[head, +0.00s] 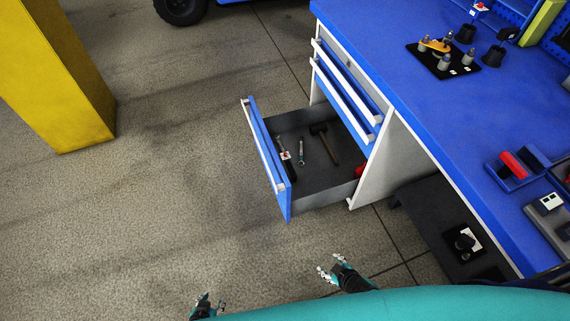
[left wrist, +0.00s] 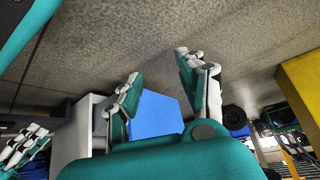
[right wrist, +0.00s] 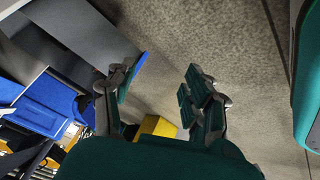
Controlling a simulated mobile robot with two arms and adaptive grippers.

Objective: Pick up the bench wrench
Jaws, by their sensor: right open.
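A pulled-out drawer (head: 272,175) under the blue bench holds several tools. A short slim metallic tool that looks like a wrench (head: 302,151) lies in the middle of it. To its left is a longer dark-handled tool (head: 291,172) with a red and white tag; which of the two is the bench wrench I cannot tell. My right gripper (head: 328,266) is open and empty, in front of the drawer and apart from it; it also shows in the right wrist view (right wrist: 155,72). My left gripper (head: 207,303) is open and empty, further left; it shows in the left wrist view (left wrist: 158,66).
A dark hammer (head: 329,146) and a partly hidden red item (head: 359,171) share the drawer. The blue benchtop (head: 415,118) carries a black fixture plate (head: 465,70) and a red block (head: 513,165). A yellow pillar (head: 65,80) stands at left. The floor left of the drawer is clear.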

